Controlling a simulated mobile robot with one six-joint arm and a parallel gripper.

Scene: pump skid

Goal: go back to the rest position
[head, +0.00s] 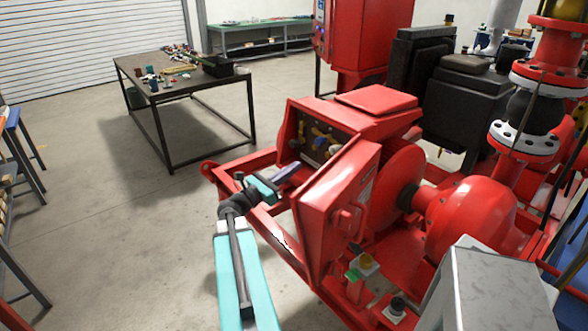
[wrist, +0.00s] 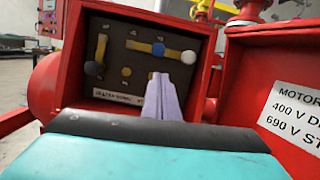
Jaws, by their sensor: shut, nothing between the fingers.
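My gripper (head: 288,173) is at the end of my outstretched teal arm, in front of the open red box on the pump skid. Its pale purple fingers are shut with nothing between them; they also show in the wrist view (wrist: 162,95). Beyond them is the dark panel (wrist: 120,85) inside the box, with a yellow lever with a black knob (wrist: 93,68) at the left. A horizontal yellow lever runs across it with a blue knob (wrist: 158,49) and a white knob (wrist: 188,57). The fingers overlap the panel's lower right; contact cannot be told.
The open red door (head: 343,210) stands close to the right of my gripper, its label (wrist: 295,115) facing the wrist camera. Red skid rails (head: 262,222) run below. A workbench (head: 185,78) with loose items stands at the back left.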

